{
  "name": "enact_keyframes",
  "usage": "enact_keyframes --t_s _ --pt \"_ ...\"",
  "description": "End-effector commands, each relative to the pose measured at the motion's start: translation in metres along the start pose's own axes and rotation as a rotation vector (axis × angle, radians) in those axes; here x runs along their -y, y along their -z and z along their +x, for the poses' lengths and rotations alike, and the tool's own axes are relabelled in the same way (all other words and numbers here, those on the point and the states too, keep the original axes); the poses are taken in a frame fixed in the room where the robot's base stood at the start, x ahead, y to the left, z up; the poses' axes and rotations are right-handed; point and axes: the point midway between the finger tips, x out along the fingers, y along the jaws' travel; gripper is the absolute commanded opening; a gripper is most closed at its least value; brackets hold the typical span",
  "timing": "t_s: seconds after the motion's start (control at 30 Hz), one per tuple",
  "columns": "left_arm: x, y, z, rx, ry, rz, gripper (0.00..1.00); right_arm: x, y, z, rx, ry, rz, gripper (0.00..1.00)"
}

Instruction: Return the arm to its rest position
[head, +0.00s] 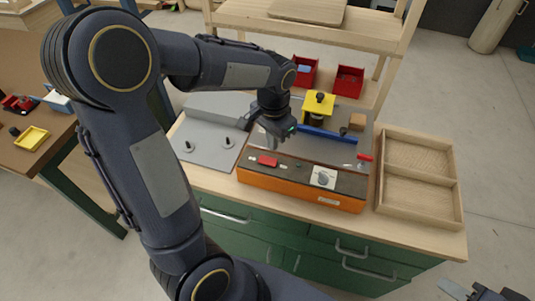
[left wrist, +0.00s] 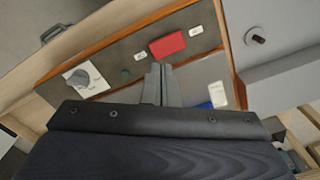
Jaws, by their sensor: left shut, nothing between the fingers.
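My left arm reaches in from the left in the head view, bent high over the workbench. My left gripper (head: 274,138) hangs above the orange machine (head: 290,192), near the red button (head: 267,160) on its dark panel. In the left wrist view its fingers (left wrist: 160,84) are together and empty, with the red button (left wrist: 167,44) just beyond them. I cannot tell whether the fingertips touch the panel. My right gripper (head: 455,289) shows only in part at the bottom right corner, away from the bench; its jaw state is unclear.
The machine's panel also has a dial on a white plate (head: 323,178). A yellow clamp (head: 319,104) and blue bar (head: 327,135) stand behind it. A wooden tray (head: 455,200) lies at right. Red bins (head: 348,81) sit at the back, below a wooden shelf (head: 300,27).

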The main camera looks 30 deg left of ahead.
Motion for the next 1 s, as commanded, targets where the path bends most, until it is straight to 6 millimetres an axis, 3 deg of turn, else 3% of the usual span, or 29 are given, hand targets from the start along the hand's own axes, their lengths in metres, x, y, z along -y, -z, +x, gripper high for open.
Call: enact_keyframes --t_s 0.1,0.67,0.83,1.0 --pt "0.0 0.0 -0.01 -0.001 0.0 0.0 0.0 0.003 0.004 -0.007 0.0 0.0 0.0 0.36" --pt "0.0 -0.002 -0.011 -0.005 -0.004 -0.004 0.0 0.003 0.003 -0.006 0.0 0.0 0.0 0.36" --pt "-0.008 -0.026 -0.031 -0.081 -0.059 -0.07 0.0 0.003 0.003 -0.006 0.0 0.0 0.0 0.36" --pt "-0.031 -0.076 -0.06 -0.24 -0.163 -0.202 0.0 0.003 0.003 -0.006 0.0 0.0 0.0 0.36"
